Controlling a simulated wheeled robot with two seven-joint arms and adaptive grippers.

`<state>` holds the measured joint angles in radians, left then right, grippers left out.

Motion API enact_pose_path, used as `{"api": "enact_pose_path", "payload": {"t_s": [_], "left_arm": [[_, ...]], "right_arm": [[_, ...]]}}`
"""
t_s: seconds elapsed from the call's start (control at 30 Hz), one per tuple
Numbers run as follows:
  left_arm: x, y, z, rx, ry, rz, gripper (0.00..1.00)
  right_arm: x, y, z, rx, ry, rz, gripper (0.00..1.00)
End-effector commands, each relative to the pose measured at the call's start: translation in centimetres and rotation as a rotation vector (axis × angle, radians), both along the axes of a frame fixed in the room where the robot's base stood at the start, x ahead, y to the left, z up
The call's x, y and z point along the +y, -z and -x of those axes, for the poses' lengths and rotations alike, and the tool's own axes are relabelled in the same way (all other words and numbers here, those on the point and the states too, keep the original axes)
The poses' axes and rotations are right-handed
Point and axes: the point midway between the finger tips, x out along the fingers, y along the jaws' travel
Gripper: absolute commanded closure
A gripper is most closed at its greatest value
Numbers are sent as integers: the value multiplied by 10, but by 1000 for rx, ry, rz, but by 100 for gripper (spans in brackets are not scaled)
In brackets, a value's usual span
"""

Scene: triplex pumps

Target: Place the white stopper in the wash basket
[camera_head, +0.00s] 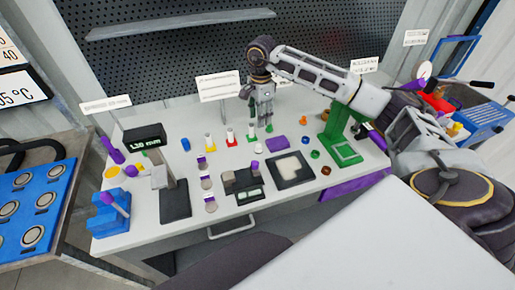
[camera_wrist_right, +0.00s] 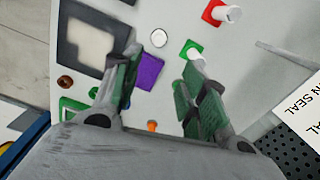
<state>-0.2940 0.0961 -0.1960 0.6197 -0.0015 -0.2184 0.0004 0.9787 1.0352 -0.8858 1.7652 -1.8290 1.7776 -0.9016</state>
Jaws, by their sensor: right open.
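My right gripper (camera_head: 261,128) points down over the back middle of the white table. Its fingers are apart in the right wrist view (camera_wrist_right: 160,72), with nothing held between them. A small round white piece (camera_wrist_right: 158,38) stands on the table just beyond the fingertips. A white piece on a green square base (camera_wrist_right: 191,50) is close to one fingertip, and another white piece stands on a red base (camera_wrist_right: 227,14). I cannot tell which of these is the white stopper. I cannot clearly pick out the wash basket; a blue unit (camera_head: 472,122) stands at the right. My left gripper is not in view.
A purple block (camera_wrist_right: 149,72) lies below the gripper. A black-framed tray (camera_head: 290,171) is nearer the front. A green press stand (camera_head: 337,133) stands to the right. A gauge stand (camera_head: 173,195) and several small parts occupy the left. The pegboard (camera_head: 190,60) rises behind.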

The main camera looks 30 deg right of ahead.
Motion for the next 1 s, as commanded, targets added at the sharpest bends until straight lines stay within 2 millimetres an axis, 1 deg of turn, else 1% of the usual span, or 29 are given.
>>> {"api": "enact_pose_path", "payload": {"t_s": [0.2,0.37,0.47,0.8,0.9,1.0], "left_arm": [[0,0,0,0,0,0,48],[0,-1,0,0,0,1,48],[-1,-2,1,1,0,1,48],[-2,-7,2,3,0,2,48],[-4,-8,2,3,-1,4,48],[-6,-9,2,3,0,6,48]], "right_arm": [[0,1,0,1,0,0,57],[0,11,0,3,0,0,57],[0,21,1,3,0,1,57],[1,65,1,3,-1,0,57],[1,76,1,2,0,0,57],[1,83,0,1,-1,0,57]]}}
